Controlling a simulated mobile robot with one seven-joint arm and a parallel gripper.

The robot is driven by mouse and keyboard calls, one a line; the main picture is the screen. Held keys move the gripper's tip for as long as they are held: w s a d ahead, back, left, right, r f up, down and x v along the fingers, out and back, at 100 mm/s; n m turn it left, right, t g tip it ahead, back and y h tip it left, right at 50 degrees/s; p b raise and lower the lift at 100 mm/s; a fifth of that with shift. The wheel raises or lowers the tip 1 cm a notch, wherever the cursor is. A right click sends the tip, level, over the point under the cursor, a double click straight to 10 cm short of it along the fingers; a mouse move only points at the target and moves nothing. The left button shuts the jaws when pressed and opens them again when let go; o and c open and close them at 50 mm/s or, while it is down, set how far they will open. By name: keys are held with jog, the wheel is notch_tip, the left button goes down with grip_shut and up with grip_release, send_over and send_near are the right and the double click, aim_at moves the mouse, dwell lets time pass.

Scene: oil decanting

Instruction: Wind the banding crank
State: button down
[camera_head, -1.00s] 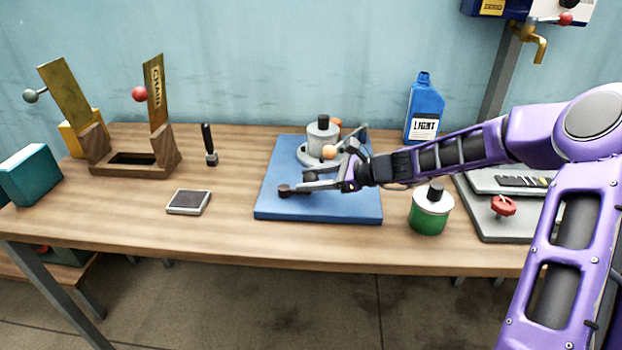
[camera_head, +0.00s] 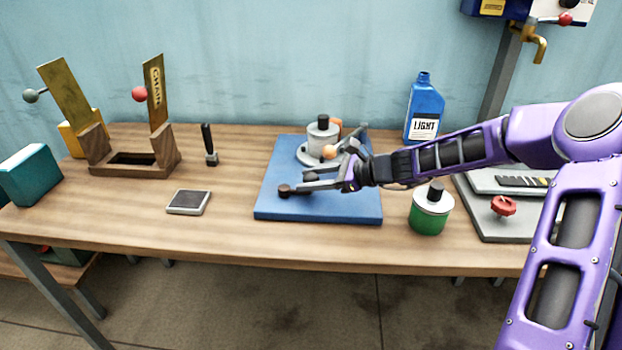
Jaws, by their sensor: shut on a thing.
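The blue base board (camera_head: 345,208) of the banding stand lies on the workbench in the middle of the view. A grey can with a black cap (camera_head: 322,131) sits on a round grey disc (camera_head: 305,157) at its back, beside an orange ball (camera_head: 329,152). The crank (camera_head: 300,188) appears as a grey bar with a dark round end, low over the board's front left. My gripper (camera_head: 322,176) reaches in from the right over the board and is shut on the crank. The fingers hide the exact point of contact.
A green can (camera_head: 430,218) stands close below my arm. A blue bottle (camera_head: 424,108) stands behind it. A grey plate with a red knob (camera_head: 503,206) is at right. A wooden stand (camera_head: 165,160), brush (camera_head: 209,146) and flat pad (camera_head: 188,202) are at left. The front bench strip is clear.

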jog(key=shift+w+r+n+g+p, duration=0.4)
jog(key=shift+g+p, duration=0.1)
jog(key=shift+p, duration=0.65)
jog(key=shift+w+n+g+p, duration=0.15)
jog(key=shift+n+g+p, duration=0.25)
jog(key=shift+p, duration=0.25)
jog(key=shift+w+a+f+n+g+y+p, duration=0.15)
jog(key=shift+w+n+g+p, duration=0.3)
jog(key=shift+n+g, duration=0.45)
jog(key=shift+w+a+f+n+g+y+p, duration=0.15)
jog(key=shift+w+n+g+p, duration=0.25)
jog(key=shift+n+g, duration=0.45)
jog(key=shift+d+f, duration=0.1)
jog(key=shift+c, duration=1.8)
grip_release()
